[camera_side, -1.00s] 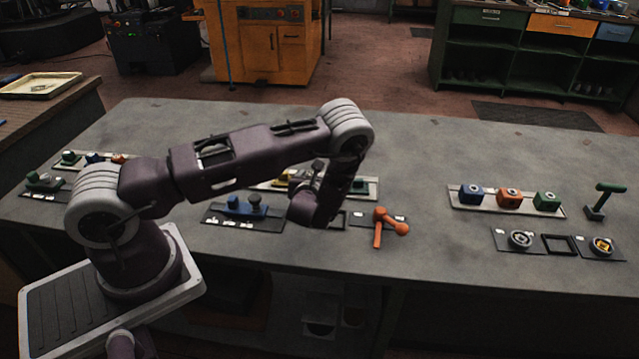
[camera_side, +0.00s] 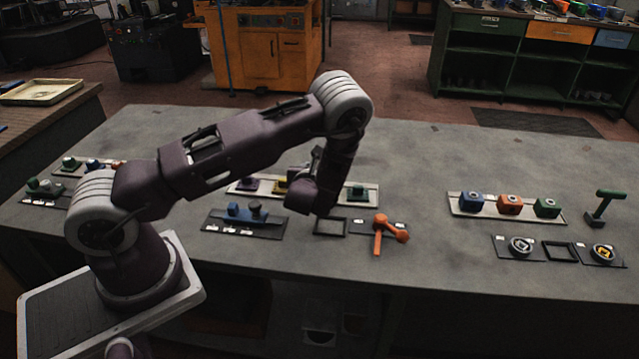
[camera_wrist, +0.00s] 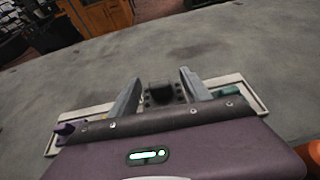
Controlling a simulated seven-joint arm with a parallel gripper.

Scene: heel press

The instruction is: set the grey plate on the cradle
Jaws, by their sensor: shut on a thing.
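My gripper (camera_wrist: 160,88) shows in the wrist view with its two grey fingers on either side of a dark grey piece with small holes, which I take to be the grey plate (camera_wrist: 160,94). My gripper is shut on it. In the side view my wrist hides most of the gripper and the plate, above the pale tray in the middle of the bench. I cannot tell for sure which fixture is the cradle.
The pale tray (camera_side: 370,195) holds purple (camera_side: 248,184), yellow (camera_side: 281,186) and green (camera_side: 357,191) pieces. A blue fixture (camera_side: 238,212) stands front left of my wrist and an orange handle (camera_side: 384,229) front right. Bare bench lies behind the tray.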

